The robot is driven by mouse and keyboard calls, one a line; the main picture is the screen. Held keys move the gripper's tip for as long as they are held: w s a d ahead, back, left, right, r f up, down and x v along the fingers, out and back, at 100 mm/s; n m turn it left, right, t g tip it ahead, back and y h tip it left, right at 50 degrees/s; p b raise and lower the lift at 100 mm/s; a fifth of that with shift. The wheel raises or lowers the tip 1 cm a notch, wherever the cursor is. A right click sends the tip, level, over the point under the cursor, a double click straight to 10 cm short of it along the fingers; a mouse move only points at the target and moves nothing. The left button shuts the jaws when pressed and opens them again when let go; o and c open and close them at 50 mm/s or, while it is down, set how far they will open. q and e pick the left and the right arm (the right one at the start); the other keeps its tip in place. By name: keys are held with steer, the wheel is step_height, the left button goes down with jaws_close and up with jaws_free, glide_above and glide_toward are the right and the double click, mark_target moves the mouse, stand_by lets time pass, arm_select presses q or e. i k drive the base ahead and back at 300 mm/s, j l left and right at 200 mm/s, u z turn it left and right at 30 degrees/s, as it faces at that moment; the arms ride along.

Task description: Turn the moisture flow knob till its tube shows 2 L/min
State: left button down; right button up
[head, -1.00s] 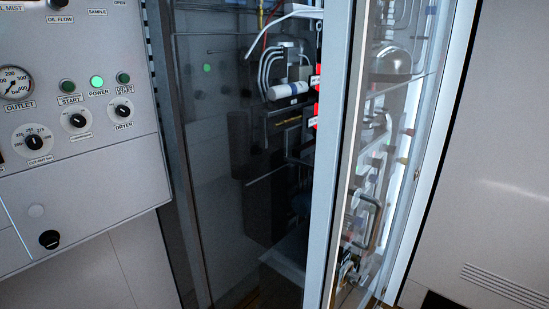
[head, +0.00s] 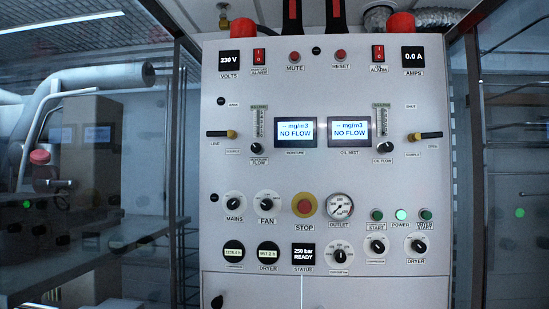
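The control panel (head: 300,175) stands upright in the middle of the head view. The moisture flow knob (head: 257,148) is a small black knob at the upper left of the panel, above a label ending in FLOW. Its flow tube (head: 258,122) is a narrow scaled column just above the knob; the level in it is too small to read. The moisture display (head: 295,132) beside it reads "-- mg/m3 NO FLOW".
The oil flow knob (head: 384,147), its tube (head: 381,122) and the oil mist display (head: 350,132), also NO FLOW, mirror these on the right. A black-handled brass valve (head: 230,134) sits left of the moisture knob. Glass panels flank the panel.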

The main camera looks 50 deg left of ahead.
mark_target(256, 148)
steer(key=u, duration=1.9)
steer(key=l+u, duration=0.2)
steer(key=l, duration=0.25)
steer(key=i, duration=0.65)
